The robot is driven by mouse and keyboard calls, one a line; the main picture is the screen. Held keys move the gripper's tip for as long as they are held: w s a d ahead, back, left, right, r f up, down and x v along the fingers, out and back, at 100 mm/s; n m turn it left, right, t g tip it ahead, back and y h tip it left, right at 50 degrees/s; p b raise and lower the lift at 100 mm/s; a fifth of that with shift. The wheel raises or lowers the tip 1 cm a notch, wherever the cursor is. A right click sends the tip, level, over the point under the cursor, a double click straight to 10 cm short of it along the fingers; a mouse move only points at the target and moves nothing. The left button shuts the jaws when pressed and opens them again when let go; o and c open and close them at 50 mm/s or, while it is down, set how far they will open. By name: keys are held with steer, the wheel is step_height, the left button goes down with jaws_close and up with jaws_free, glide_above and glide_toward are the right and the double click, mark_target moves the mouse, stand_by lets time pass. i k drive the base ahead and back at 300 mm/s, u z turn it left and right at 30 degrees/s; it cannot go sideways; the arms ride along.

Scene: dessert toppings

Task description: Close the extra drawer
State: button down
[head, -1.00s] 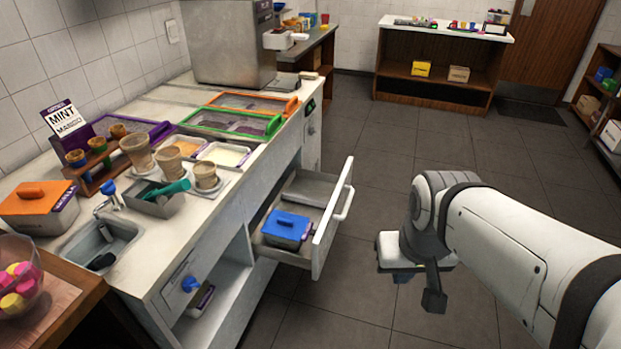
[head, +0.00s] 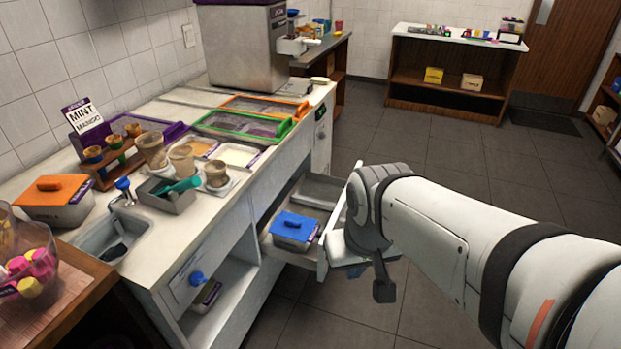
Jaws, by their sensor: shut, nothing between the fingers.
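The extra drawer (head: 308,208) stands pulled out from the front of the white counter. Inside it a blue-lidded container (head: 294,229) sits in the near part, and the far part looks empty. My gripper (head: 366,271) is at the outer side of the drawer front, low beside it.
The counter top (head: 240,187) carries cups, a small sink (head: 112,238) and orange and green framed topping trays. Below, an open shelf (head: 225,295) lies left of the drawer. A bowl of colourful pieces (head: 30,265) stands at the near left. The floor to the right is clear.

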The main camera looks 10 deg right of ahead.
mark_target(321, 198)
steer(key=i, duration=0.95)
steer(key=u, duration=0.05)
